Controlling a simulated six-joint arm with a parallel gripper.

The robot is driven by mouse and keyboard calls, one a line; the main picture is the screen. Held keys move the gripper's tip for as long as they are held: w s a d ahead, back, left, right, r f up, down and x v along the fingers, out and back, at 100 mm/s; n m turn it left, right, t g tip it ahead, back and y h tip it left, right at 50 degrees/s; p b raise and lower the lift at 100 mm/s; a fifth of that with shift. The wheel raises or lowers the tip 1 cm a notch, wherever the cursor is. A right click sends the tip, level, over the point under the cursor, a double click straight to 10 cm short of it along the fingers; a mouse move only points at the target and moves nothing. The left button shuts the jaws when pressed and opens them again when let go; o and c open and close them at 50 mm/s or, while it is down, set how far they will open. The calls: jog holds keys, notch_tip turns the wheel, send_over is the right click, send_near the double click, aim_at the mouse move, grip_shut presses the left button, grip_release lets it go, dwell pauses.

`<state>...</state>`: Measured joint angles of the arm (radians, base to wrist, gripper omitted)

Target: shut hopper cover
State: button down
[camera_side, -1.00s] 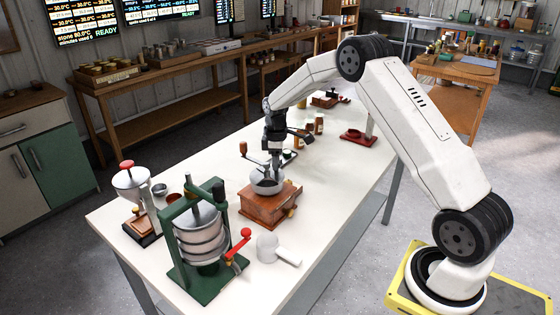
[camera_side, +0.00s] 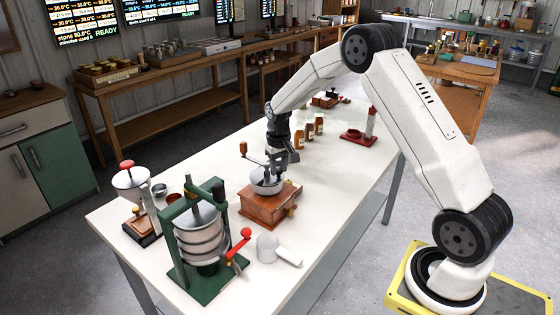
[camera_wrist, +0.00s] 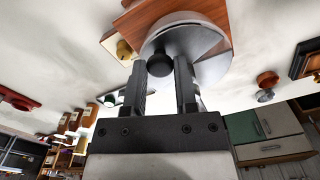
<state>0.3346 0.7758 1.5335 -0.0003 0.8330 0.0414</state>
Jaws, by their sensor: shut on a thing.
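The hopper (camera_side: 264,188) is a silvery round bowl on top of a brown wooden grinder box (camera_side: 266,208). My gripper (camera_side: 281,164) is low at the hopper's upper right side in the side view. In the wrist view, a round black knob (camera_wrist: 160,64) sits between the fingertips of my gripper (camera_wrist: 162,72), and the fingers are shut on it. The knob appears to belong to the hopper cover (camera_wrist: 205,45), a shiny metal surface behind the fingers. The cover's exact angle is hard to tell. The grinder's crank has a wooden handle (camera_side: 243,148) standing at the left.
A green press (camera_side: 204,240) with a red-knobbed crank stands at front left, beside a white cup-like piece (camera_side: 268,246). Another grinder (camera_side: 134,188) is at far left. Several brown jars (camera_side: 308,131) and a red-based stand (camera_side: 358,137) stand behind. The table's right front is clear.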

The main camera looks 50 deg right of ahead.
aim_at(276, 180)
jog(key=m, duration=0.2)
jog(key=a+m, duration=0.1)
jog(key=m, duration=0.1)
jog(key=shift+s+a+m, duration=0.1)
jog(key=shift+a+m, duration=0.1)
jog(key=shift+m, duration=0.1)
jog(key=shift+c, duration=2)
grip_release()
jog(key=shift+r, duration=0.15)
notch_tip(276, 180, up, 8)
jog(key=shift+f, duration=0.2)
jog(key=shift+s+a, duration=0.1)
jog(key=s+a+f+n+t, duration=0.1)
jog(key=s+a+n, duration=0.3)
jog(key=s+a, duration=0.3)
jog(key=s+a+f+n+t, duration=0.1)
jog(key=s+a+n, duration=0.4)
jog(key=s, duration=0.8)
jog(key=a, duration=0.3)
jog(key=shift+a+f+t, duration=0.15)
jog(key=shift+f+t, duration=0.1)
jog(key=shift+t, duration=0.05)
